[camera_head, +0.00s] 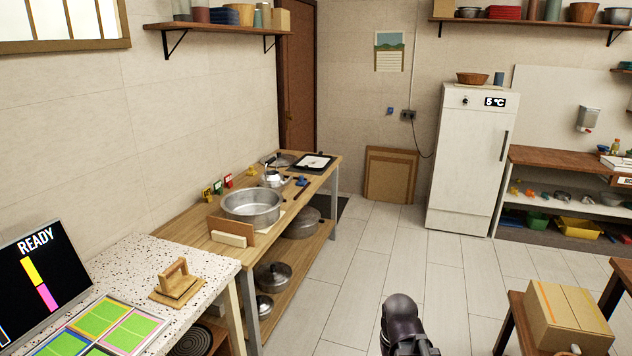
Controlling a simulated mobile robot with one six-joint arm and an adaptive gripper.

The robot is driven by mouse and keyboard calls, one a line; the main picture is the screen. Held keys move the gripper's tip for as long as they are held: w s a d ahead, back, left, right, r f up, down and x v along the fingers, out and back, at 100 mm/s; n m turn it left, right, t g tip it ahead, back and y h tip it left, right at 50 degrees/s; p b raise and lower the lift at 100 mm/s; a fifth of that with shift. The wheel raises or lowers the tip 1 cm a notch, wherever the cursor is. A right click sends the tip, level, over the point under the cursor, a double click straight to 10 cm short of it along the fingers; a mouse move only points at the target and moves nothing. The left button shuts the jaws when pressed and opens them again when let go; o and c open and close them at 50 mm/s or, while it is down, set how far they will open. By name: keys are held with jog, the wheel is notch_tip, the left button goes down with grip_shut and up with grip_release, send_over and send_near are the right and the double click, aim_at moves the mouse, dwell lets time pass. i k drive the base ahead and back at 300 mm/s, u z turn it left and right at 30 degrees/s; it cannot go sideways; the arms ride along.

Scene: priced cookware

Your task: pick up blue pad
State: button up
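A small blue item (302,181) lies on the wooden table, right of the kettle and near the table's right edge. It may be the blue pad, but it is too small to tell its shape. Part of my dark arm shows at the bottom middle, over the floor and well apart from the table. My gripper's fingers do not show.
The wooden table (190,232) holds a large steel pot (252,206), a kettle (272,178), a black tray (313,162) and price tags. A speckled counter (135,258) is at left. A white fridge (468,160) stands at the back. A cardboard box (566,318) is at lower right. The middle floor is clear.

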aim_at(302, 183)
jog(key=u, duration=0.1)
jog(key=i, duration=3.75)
jog(key=z, duration=0.05)
